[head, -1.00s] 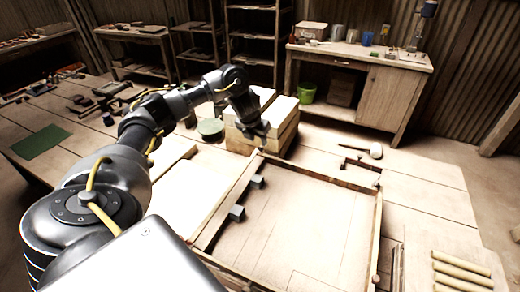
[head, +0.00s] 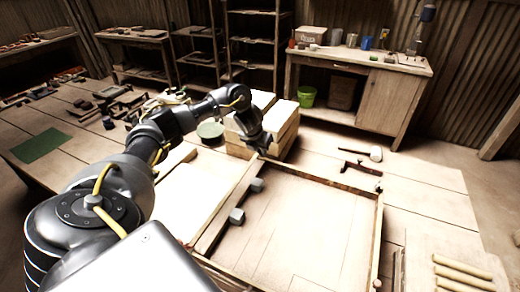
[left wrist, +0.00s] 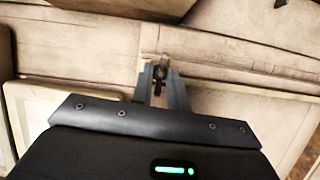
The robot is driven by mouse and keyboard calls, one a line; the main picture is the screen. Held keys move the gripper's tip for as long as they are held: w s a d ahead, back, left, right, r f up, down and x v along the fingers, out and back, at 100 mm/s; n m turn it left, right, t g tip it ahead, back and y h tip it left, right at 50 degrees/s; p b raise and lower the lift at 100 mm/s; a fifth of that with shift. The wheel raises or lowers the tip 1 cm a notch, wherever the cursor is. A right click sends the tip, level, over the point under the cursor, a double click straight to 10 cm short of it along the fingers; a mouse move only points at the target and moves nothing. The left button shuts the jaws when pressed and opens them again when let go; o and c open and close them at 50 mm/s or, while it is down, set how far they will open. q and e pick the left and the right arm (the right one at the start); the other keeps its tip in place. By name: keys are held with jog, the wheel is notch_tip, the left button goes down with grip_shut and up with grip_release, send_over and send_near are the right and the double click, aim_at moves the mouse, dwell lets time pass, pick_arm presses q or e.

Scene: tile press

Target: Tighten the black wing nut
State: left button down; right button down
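My left gripper (head: 263,151) points down at the far left corner of the wooden frame (head: 318,179) on the table. In the left wrist view its two fingers (left wrist: 161,84) stand apart, one on each side of a small dark piece (left wrist: 160,74), which looks like the black wing nut. I cannot tell whether the fingers touch it. The fingers and the arm hide the nut in the head view. Two grey blocks (head: 237,215) sit along the frame's left side. My right gripper is not in view.
Stacked pale wooden blocks (head: 283,122) stand just behind my left gripper. A mallet (head: 376,154) lies beyond the frame, and yellowish rods (head: 462,273) lie at the right. A green mat (head: 40,144) is at the far left. The frame's inside is mostly bare.

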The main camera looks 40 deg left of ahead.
pick_arm(q)
jog(key=m+b, duration=0.1)
jog(key=m+h+b, duration=0.1)
jog(key=shift+a+f+m+b, duration=0.15)
jog(key=shift+m+b, duration=0.25)
jog(key=shift+a+m+h+b, duration=0.1)
jog(key=shift+m+h+b, duration=0.4)
jog(key=shift+m, duration=0.4)
jog(key=m+b, duration=0.1)
jog(key=m, duration=0.1)
jog(key=shift+w+m+h, duration=0.1)
jog(key=shift+m+h, duration=0.3)
jog(key=m, duration=0.2)
jog(key=m+h, duration=0.1)
jog(key=shift+w+a+r+m+g, duration=0.1)
jog(key=shift+a+r+m+g, duration=0.05)
jog(key=shift+r+m+g, duration=0.2)
jog(key=shift+w+m+g+h, duration=0.1)
jog(key=shift+m+g+h, duration=0.35)
jog(key=shift+m, duration=0.8)
jog(key=shift+a+f+m+g+p, duration=0.15)
jog(key=shift+m+g+p, duration=0.25)
jog(key=shift+m, duration=1)
jog(key=shift+h, duration=0.25)
jog(key=shift+m, duration=0.5)
